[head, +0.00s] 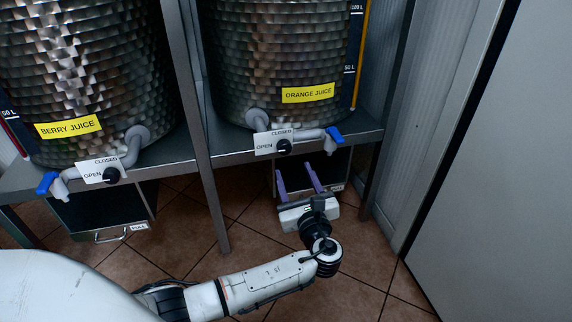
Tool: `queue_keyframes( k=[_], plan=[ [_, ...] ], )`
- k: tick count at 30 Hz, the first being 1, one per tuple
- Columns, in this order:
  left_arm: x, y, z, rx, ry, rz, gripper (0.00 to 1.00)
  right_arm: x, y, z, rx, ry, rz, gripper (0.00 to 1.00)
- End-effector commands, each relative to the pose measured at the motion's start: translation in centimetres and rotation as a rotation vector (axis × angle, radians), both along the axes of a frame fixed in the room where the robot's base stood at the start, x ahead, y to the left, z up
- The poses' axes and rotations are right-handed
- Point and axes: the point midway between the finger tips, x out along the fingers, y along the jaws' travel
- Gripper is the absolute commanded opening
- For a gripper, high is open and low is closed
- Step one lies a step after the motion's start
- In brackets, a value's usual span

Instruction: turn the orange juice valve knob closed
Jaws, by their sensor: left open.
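The orange juice valve knob (284,146) is a round black knob on the pipe below the orange juice tank (280,50). A white label plate (264,145) behind it reads CLOSED at the top and OPEN at the left. The knob's pointer setting is too small to tell. A blue-handled tap (333,136) ends the pipe on the right. My left gripper (298,178) is open and empty, its two purple fingers pointing up toward the shelf, below and slightly right of the knob and apart from it. My right gripper is not in view.
The berry juice tank (75,70) with its own black knob (111,175) and blue tap (47,183) stands at left. A metal post (195,120) separates the tanks. Drawers hang below the shelf. A corrugated wall (425,110) bounds the right; tiled floor (260,225) is open in front.

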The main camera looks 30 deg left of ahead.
Motion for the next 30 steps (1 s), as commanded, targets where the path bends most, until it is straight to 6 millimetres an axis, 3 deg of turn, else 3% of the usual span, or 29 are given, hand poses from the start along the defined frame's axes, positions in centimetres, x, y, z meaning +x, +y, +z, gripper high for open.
queue_keyframes(
  k=[6,15,21,30],
  plan=[
    [2.1,2.4,0.0,0.010,-0.001,0.004,0.51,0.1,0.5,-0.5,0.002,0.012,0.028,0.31],
    [5.7,6.2,0.0,0.007,-0.001,0.004,0.51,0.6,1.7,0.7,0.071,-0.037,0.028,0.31],
    [6.7,7.2,0.1,0.005,0.000,0.002,0.51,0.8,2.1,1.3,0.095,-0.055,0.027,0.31],
    [6.8,7.4,0.2,0.003,0.000,0.000,0.49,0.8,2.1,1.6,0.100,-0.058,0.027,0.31]
  ],
)
